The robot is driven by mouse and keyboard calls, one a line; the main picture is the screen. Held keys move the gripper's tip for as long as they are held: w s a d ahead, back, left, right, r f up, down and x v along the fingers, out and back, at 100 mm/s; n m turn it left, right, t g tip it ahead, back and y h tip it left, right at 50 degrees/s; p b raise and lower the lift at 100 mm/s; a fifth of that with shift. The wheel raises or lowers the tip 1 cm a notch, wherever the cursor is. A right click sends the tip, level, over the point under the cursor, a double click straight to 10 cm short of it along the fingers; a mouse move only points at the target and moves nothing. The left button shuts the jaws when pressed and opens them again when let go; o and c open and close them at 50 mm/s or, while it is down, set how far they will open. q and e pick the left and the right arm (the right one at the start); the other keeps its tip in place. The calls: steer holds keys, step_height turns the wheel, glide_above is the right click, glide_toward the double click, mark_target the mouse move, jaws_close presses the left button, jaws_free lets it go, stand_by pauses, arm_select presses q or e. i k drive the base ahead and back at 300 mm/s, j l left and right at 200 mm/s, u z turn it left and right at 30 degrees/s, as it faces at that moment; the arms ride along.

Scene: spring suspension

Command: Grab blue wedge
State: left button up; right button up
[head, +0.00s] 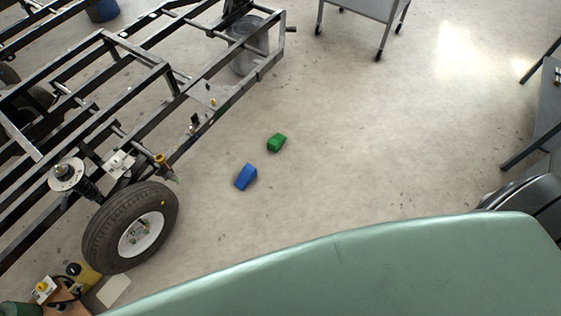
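The blue wedge (246,176) lies on the concrete floor near the middle of the head view, to the right of the wheel. A green wedge (277,142) lies on the floor just above and to the right of it, with a small gap between the two. Nothing covers either wedge. Neither of my grippers shows in the head view.
A dark metal chassis frame (141,59) with a tyred wheel (130,228) stands at the left. A grey wheeled cart (370,8) is at the top. A dark table (545,100) is at the right edge. The floor (390,130) right of the wedges is clear.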

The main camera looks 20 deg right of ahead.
mark_target(249, 172)
steer(key=z, duration=0.25)
steer(key=i+l+u, duration=0.2)
steer(key=u, duration=0.2)
steer(key=i+l+u, duration=0.15)
steer(key=l+u, duration=0.25)
steer(key=i+l+u, duration=0.1)
steer(key=l+u, duration=0.35)
steer(key=j, duration=0.1)
